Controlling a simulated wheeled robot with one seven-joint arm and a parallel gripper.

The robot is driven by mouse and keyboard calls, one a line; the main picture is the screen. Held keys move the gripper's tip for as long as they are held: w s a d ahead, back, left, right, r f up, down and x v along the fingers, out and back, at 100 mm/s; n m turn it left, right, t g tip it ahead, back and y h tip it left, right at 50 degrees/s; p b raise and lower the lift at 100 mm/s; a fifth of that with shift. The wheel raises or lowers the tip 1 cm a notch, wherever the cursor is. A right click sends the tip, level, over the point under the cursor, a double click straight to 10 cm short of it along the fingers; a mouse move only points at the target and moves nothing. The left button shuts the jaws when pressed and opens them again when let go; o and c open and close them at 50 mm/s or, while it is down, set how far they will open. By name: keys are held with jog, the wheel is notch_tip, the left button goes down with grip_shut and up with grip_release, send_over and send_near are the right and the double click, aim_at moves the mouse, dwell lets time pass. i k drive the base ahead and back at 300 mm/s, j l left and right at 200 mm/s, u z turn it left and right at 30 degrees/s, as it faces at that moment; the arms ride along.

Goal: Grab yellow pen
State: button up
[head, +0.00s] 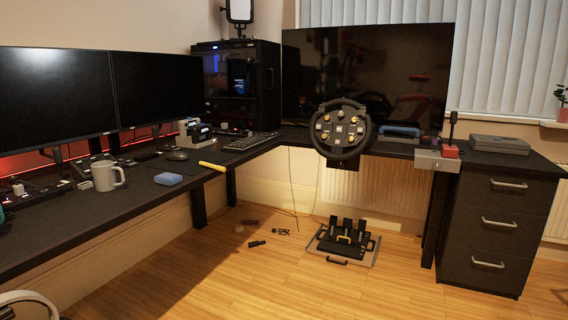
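The yellow pen (212,166) lies at the front edge of the black L-shaped desk (140,199), near the inner corner. It is slanted, with its right end at or slightly over the edge. Nothing covers it. It looks small from here, so its details are hard to tell. My gripper is not in view.
A racing wheel (342,129) is at right. Pedals (345,242) and small items lie on the otherwise open floor.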

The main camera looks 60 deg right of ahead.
aim_at(218, 168)
jog(key=l+z, duration=0.1)
jog(key=z, duration=0.35)
jog(key=i+l+z, duration=0.1)
jog(key=z, duration=0.75)
jog(key=i+l, duration=0.05)
